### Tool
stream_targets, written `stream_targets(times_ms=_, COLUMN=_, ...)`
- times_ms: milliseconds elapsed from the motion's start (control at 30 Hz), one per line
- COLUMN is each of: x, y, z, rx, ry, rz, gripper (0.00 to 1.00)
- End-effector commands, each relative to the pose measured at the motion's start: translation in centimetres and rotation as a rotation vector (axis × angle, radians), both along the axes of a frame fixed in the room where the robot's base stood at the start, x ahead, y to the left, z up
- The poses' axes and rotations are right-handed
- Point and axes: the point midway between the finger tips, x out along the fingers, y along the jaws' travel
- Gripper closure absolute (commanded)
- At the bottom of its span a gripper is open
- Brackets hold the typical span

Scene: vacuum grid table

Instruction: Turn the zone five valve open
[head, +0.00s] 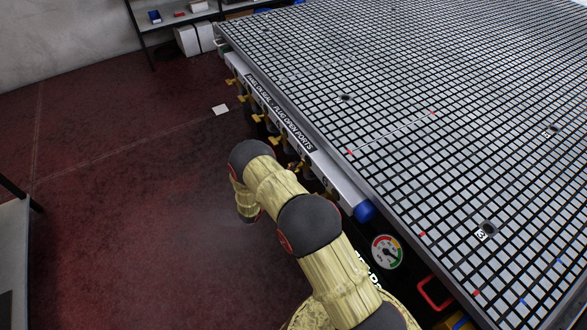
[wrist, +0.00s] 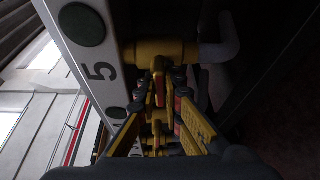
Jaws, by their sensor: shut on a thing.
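In the wrist view, the zone five valve (wrist: 165,52) is a yellow body beside a pale panel marked with a black 5 (wrist: 103,72). Its narrow yellow handle (wrist: 158,88) comes out from the body towards the camera. My gripper (wrist: 167,102) has its yellow-and-black fingers on either side of this handle and is shut on it. The fingers and shadow hide part of the handle, so its exact angle is hard to tell. In the head view, my own arm hides the gripper and this valve.
The grid table (head: 430,120) fills the right of the head view. Several yellow valve handles (head: 258,117) line its near edge below a labelled rail (head: 280,112). A blue knob (head: 364,211), a gauge (head: 387,251) and a red handle (head: 435,295) sit nearer. The red floor (head: 120,190) is mostly clear.

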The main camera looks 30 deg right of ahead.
Motion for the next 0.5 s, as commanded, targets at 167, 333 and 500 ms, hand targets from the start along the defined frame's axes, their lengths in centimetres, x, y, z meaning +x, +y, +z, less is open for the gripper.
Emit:
stream_targets(times_ms=167, x=0.02, y=0.05, z=0.06, rx=-0.002, ry=0.118, rz=0.002, gripper=1.0)
stream_targets(times_ms=333, x=0.06, y=0.06, z=0.11, rx=-0.007, ry=0.27, rz=0.002, gripper=1.0)
stream_targets(times_ms=500, x=0.03, y=0.06, z=0.06, rx=-0.013, ry=0.431, rz=0.002, gripper=1.0)
